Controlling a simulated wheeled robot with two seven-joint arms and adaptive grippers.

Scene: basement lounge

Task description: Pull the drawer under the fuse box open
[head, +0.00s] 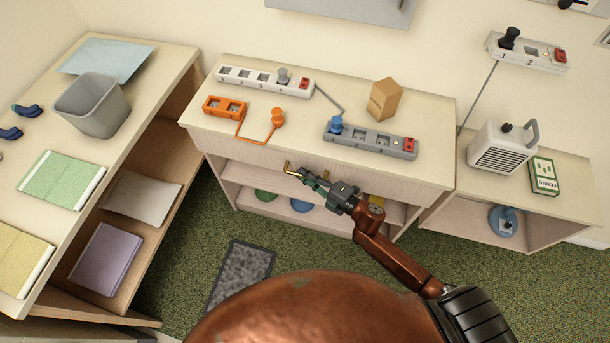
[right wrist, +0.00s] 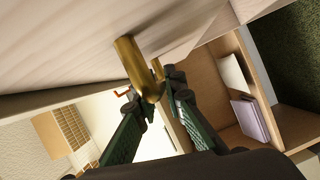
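The drawer front (head: 345,168) is the pale wood band under the middle counter's top, below the grey fuse box (head: 340,6) on the wall. It looks flush with the counter. Its brass handle (head: 289,169) shows large in the right wrist view (right wrist: 133,62). My right gripper (head: 303,175) is at the handle. In the right wrist view its green-padded fingers (right wrist: 152,96) stand on either side of the handle's near end. Whether they press on it is not clear. My left gripper is out of view.
The counter (head: 215,118) holds a white power strip (head: 246,79), an orange one (head: 224,105), a grey one (head: 369,140) and a cardboard box (head: 384,99). Open shelves lie below the drawer. A side desk (head: 165,75) stands left, a heater (head: 500,148) right. Carpet in front is mostly clear.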

